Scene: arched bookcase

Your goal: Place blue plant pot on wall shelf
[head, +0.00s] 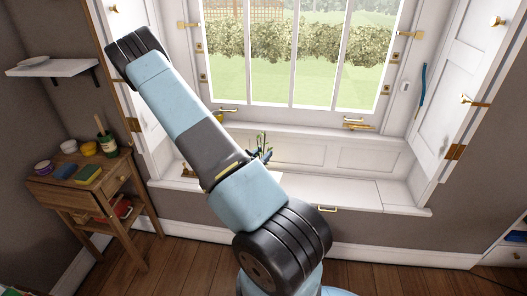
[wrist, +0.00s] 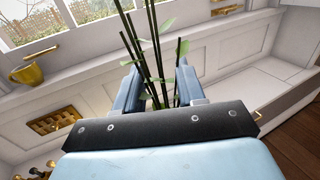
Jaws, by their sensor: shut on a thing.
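My gripper (wrist: 158,88) is shut, with green plant stems (wrist: 152,45) rising between its two blue-grey fingers in the wrist view. The stems and leaves of the plant (head: 263,141) also show in the head view, just past my arm and in front of the window seat. The pot below the stems is hidden by my gripper and arm, so its blue body is not clear in either view.
A wooden side table (head: 75,192) below the shelf holds small pots, a bottle and a sponge. The white window seat (head: 340,190) runs under the window. An open white shutter (head: 125,30) stands between shelf and window. The wooden floor in front is largely clear.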

